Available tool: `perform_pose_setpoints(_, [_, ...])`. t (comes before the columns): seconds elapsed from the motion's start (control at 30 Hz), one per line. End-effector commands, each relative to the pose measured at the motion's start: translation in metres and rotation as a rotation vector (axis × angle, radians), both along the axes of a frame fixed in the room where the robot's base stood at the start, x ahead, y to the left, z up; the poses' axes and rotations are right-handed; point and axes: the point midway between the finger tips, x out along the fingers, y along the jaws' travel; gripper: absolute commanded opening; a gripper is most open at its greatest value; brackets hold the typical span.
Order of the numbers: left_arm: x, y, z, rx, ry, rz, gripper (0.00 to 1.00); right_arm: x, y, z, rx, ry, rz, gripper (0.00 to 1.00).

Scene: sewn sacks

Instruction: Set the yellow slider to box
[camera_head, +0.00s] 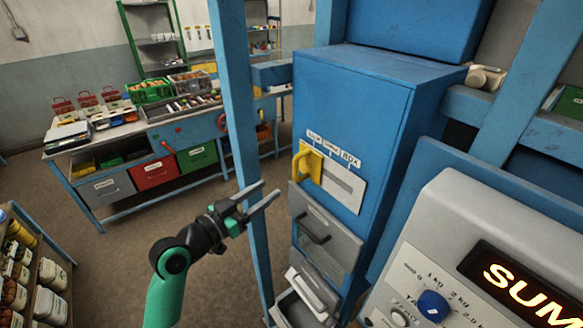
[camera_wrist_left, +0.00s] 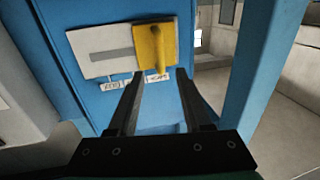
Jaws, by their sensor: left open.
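The yellow slider (camera_head: 308,163) has a protruding handle and sits at the left end of a white slotted plate (camera_head: 343,186) on the blue cabinet. Three small labels stand above the plate; BOX (camera_head: 350,159) is the rightmost, away from the slider. In the wrist view the picture is turned over: the slider (camera_wrist_left: 155,46) is at the plate's right end, the bare slot (camera_wrist_left: 100,58) to its left. My left gripper (camera_head: 271,189) is open and empty, in front of and left of the slider. In the wrist view its fingers (camera_wrist_left: 160,74) point towards the handle, apparently without gripping it. My right gripper is not in view.
A blue post (camera_head: 236,110) stands just left of the cabinet. Grey drawers with a handle (camera_head: 316,234) lie below the slider plate. A grey console with a blue knob (camera_head: 433,305) is at the lower right. A workbench (camera_head: 130,150) stands farther back.

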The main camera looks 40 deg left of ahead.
Motion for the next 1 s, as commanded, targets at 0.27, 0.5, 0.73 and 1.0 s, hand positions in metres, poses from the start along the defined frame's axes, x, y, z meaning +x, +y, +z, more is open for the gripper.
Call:
perform_pose_setpoints(0.27, [0.020, 0.000, 0.003, 0.001, -0.003, -0.002, 0.50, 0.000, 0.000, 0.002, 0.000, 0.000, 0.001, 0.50])
perform_pose_setpoints(0.5, [0.073, 0.001, 0.004, 0.001, -0.003, -0.002, 0.50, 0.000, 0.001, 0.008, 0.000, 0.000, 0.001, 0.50])
perform_pose_setpoints(0.73, [0.108, 0.003, 0.003, 0.001, -0.003, -0.001, 0.50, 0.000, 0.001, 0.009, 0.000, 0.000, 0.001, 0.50])
perform_pose_setpoints(1.0, [0.117, 0.003, 0.003, 0.003, -0.004, 0.000, 0.50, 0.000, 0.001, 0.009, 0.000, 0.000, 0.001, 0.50])
